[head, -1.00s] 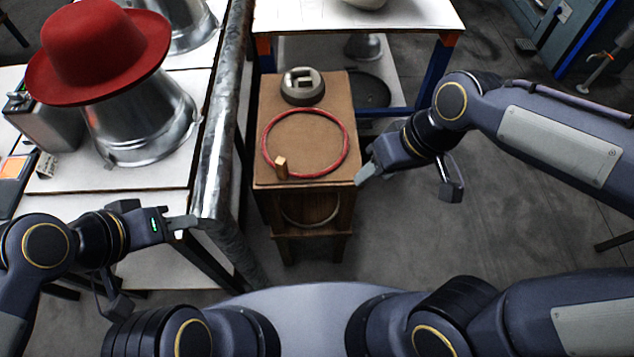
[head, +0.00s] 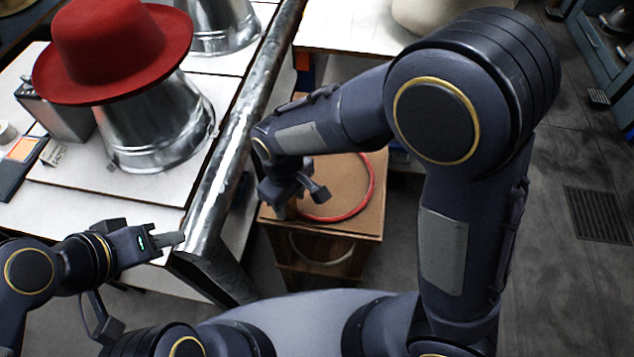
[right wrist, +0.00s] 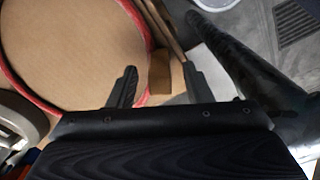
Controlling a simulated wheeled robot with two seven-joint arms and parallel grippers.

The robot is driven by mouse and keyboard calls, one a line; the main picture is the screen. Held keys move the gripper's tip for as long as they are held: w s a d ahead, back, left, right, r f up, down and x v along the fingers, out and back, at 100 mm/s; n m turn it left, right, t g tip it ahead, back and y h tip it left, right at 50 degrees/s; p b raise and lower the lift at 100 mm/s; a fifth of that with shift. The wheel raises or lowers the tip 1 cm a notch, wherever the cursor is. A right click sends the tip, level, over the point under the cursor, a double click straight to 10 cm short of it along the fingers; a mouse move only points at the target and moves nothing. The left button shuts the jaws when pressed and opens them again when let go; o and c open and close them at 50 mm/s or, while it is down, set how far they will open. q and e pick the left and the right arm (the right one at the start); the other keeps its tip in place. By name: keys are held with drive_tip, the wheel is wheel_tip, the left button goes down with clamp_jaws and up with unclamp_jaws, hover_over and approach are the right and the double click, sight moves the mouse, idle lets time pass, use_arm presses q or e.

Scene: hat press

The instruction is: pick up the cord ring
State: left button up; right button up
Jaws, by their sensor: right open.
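The cord ring (head: 369,180) is a thin red hoop lying flat on a brown-topped wooden stand, with a small wooden block (head: 292,208) at its front left. My right arm hides much of the ring in the head view. In the right wrist view the red ring (right wrist: 137,22) is at the left and the block (right wrist: 160,72) shows between the fingers. My right gripper (right wrist: 158,84) is open, pointing down over the block; I cannot tell whether a finger touches it. My left gripper (head: 172,240) is at the table's front corner, away from the ring; its finger gap is unclear.
A red hat (head: 115,50) sits on a metal form (head: 155,125) on the white table at left. A thick metal pipe (head: 232,140) runs along that table's edge, close to my right gripper. Another white table (head: 345,30) stands behind. Floor at right is clear.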

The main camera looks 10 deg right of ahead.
wheel_tip(320, 180, down, 2)
drive_tip(key=shift+f, duration=0.1)
drive_tip(key=shift+c, duration=0.2)
clamp_jaws()
